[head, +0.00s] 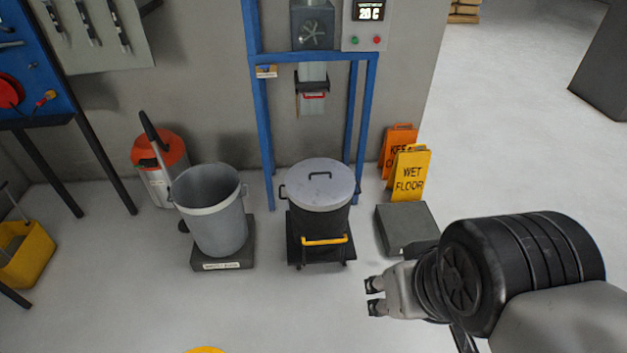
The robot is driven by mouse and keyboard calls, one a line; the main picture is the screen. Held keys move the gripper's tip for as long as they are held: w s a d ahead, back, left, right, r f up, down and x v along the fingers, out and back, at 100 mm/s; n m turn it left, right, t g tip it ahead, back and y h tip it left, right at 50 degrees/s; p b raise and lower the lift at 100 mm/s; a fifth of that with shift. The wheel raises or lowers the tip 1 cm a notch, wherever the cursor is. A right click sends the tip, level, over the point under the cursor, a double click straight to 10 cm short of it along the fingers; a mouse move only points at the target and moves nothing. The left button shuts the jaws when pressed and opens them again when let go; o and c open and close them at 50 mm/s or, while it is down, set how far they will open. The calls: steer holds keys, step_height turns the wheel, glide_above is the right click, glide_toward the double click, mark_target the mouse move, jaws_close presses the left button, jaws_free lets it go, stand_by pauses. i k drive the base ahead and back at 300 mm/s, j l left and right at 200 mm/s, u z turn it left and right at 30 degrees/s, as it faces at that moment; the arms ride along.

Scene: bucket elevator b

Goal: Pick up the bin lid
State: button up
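The bin lid (319,181) is a round grey metal disc with a small dark handle (320,175) on top. It lies on a dark bin (319,222) with a yellow bar at its front, which stands on a low wheeled base under the blue frame. My gripper (369,297) is at the lower right of the head view, in front and to the right of the bin, pointing left. Its two dark-tipped fingers are apart with nothing between them. It does not touch the lid or the bin.
An open grey bin (212,212) stands left on a dark plinth. A blue frame (265,140) rises behind the lidded bin. Yellow (410,174) and orange (397,148) floor signs and a grey block (406,228) stand to the right. The floor in front is mostly clear.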

mark_target(319, 182)
steer(key=i, duration=2.2)
